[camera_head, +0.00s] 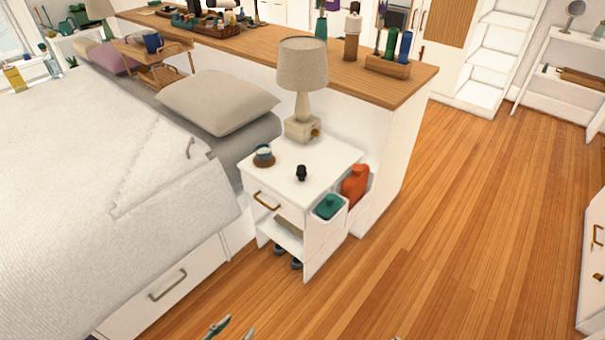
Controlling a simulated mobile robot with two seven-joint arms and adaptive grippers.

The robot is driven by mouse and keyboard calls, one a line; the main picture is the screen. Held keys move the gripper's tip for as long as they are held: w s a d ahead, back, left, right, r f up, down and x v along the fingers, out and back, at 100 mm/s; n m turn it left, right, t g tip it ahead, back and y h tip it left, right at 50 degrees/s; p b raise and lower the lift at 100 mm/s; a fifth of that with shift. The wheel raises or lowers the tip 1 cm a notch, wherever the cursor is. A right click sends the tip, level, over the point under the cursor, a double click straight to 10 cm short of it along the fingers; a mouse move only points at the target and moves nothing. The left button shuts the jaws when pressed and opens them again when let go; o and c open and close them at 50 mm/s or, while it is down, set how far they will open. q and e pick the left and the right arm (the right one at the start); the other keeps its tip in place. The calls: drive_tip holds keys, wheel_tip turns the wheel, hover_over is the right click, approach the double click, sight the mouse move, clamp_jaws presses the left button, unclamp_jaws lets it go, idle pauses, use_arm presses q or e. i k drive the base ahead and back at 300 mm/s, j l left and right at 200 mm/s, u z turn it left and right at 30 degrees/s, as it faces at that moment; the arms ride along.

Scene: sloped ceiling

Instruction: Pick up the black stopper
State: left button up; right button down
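The black stopper (301,173) is a small dark piece standing on the white top of the nightstand (322,163), near the middle of its front half. My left gripper (233,331) shows only by its two fingertips at the bottom edge of the head view. The tips are spread apart with floor visible between them, and nothing is held. It is well short of the nightstand, below and to the left of the stopper in the picture.
A cup on a brown coaster (264,157) stands left of the stopper, and a lamp (302,88) stands behind it. A teal container (328,207) and an orange bottle (355,184) sit in side holders. The bed (90,190) is left; wooden floor (470,230) is clear to the right.

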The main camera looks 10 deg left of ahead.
sight(301, 173)
drive_tip(key=i+j+z, duration=0.2)
drive_tip(key=j, duration=0.15)
drive_tip(key=i+j+z, duration=0.25)
drive_tip(key=j, duration=0.15)
drive_tip(key=j+z, duration=0.2)
drive_tip(key=j, duration=0.15)
